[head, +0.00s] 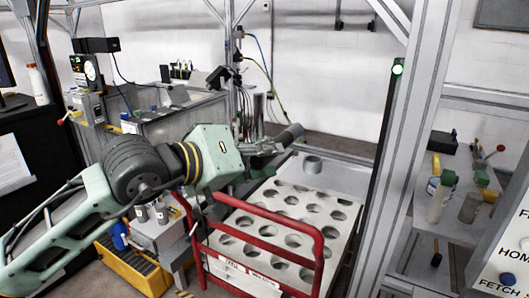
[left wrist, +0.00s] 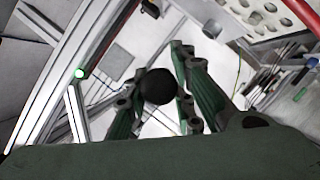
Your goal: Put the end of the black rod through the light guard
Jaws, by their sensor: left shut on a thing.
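My left gripper (head: 262,156) reaches in from the left, above the tray of holes. It is shut on the black rod (head: 288,135), whose end sticks out to the right, roughly level. In the left wrist view the rod (left wrist: 158,86) shows as a dark round end between the two green fingers (left wrist: 158,100). The light guard (head: 385,130) is a tall dark strip with a lit green lamp on top, right of the rod. A clear gap separates them. The green lamp (left wrist: 78,74) also shows in the left wrist view. My right gripper is not in view.
A white tray with round holes (head: 262,200) and a red tubular handle (head: 265,215) lies below the gripper. A metal frame post (head: 408,130) stands beside the light guard. A shelf with bottles (head: 450,228) is at right. A grey bench (head: 165,118) stands behind left.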

